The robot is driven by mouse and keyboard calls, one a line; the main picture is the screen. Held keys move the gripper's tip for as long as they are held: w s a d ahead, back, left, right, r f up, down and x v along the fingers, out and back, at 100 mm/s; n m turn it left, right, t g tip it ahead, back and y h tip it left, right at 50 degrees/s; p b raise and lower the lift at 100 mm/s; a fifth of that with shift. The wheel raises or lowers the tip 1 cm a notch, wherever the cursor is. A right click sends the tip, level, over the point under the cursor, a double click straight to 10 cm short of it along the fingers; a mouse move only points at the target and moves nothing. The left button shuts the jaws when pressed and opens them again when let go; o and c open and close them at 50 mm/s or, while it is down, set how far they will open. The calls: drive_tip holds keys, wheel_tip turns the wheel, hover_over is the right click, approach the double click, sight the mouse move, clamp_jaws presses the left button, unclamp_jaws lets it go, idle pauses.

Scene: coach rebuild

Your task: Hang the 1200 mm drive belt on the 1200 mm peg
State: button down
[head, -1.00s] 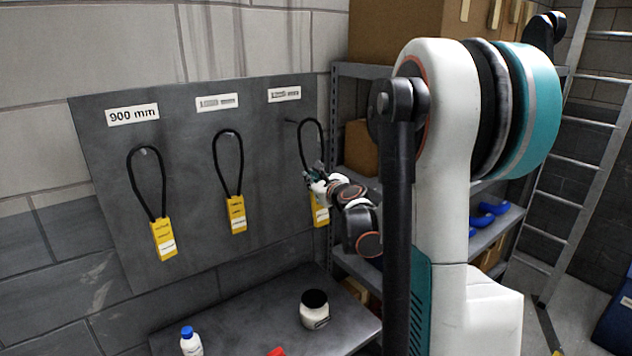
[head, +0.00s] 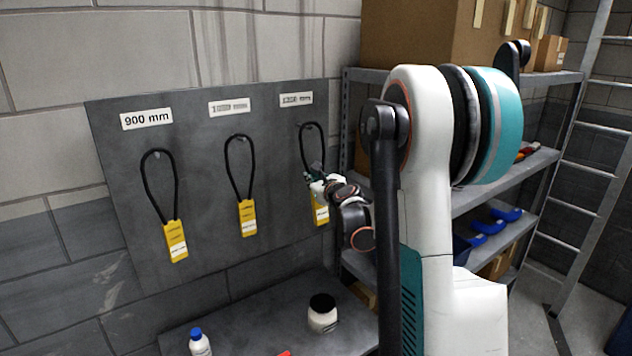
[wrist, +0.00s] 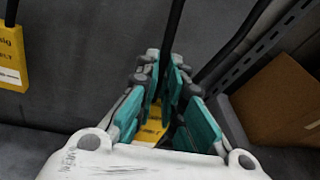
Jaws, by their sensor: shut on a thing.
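The 1200 mm drive belt is a black loop (head: 301,146) with a yellow tag (head: 321,212), upright against the right part of the grey board. My gripper (head: 313,177) is shut on its lower part, above the tag. In the wrist view, the teal finger pads (wrist: 168,85) close around a black strand (wrist: 174,28), with the yellow tag (wrist: 152,127) partly hidden between them. The label (head: 297,99) above reads roughly 1200 mm. The loop's top is close to the 1200 mm peg's place; the peg is not distinct, and I cannot tell whether the loop is around it.
Two similar tagged belts hang at the left (head: 160,190) and middle (head: 239,165) of the board (head: 205,235). A bench (head: 262,320) below holds a dark-lidded jar (head: 322,314) and a blue-capped bottle (head: 199,343). A metal shelf (head: 345,110) stands close to the right.

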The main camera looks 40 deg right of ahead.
drive_tip(key=shift+w+d+f+b, duration=0.1)
drive_tip(key=shift+w+f+b, duration=0.2)
drive_tip(key=shift+w, duration=0.45)
drive_tip(key=shift+w+f+b, duration=0.2)
drive_tip(key=shift+w+b, duration=0.15)
drive_tip(key=shift+w, duration=0.4)
